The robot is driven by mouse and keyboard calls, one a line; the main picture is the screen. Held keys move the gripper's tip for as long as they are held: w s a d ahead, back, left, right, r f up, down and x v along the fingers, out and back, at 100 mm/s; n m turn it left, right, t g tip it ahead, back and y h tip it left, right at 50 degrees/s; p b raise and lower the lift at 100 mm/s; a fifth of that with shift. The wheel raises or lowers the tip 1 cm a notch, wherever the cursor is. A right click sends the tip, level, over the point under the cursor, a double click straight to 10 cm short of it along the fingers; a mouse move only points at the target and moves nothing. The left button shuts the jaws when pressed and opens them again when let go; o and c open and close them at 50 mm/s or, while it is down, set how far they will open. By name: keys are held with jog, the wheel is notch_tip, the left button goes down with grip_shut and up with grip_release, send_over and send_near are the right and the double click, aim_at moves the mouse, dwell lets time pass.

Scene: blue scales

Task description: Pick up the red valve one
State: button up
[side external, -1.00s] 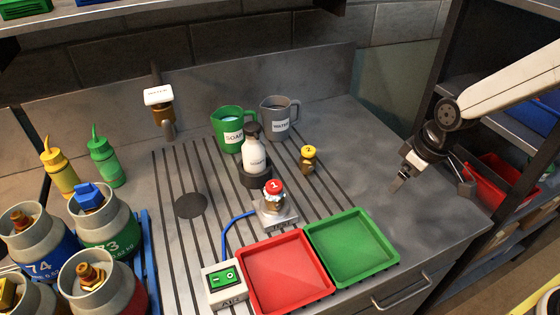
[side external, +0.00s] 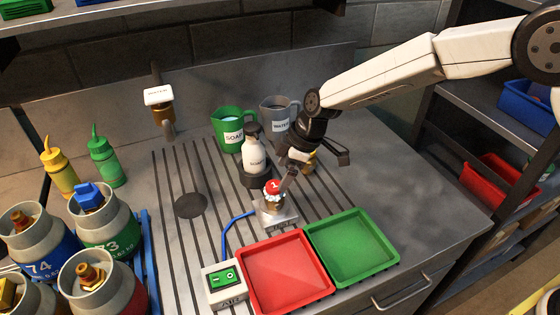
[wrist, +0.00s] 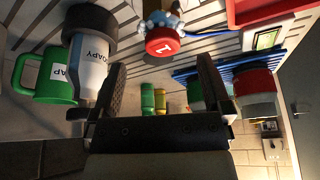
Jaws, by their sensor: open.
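The red-capped valve marked 1 (side external: 273,186) stands on a small metal stand (side external: 277,213), with white foam around its body below the cap. In the wrist view its red cap (wrist: 163,41) is beyond my fingers, between their lines. My gripper (side external: 314,168) is open and empty, just right of and above the valve, apart from it. Both fingers also show in the wrist view (wrist: 164,82) with a clear gap.
A soap bottle (side external: 254,154) stands close behind the valve. The green mug (side external: 232,130) and grey jug (side external: 273,115) are farther back. Red (side external: 285,270) and green (side external: 350,246) trays lie in front.

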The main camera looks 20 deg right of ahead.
aim_at(276, 184)
jog(key=shift+x, duration=1.3)
jog(key=shift+f, duration=0.15)
jog(key=shift+x, duration=2.5)
jog(key=shift+a, duration=0.1)
grip_shut()
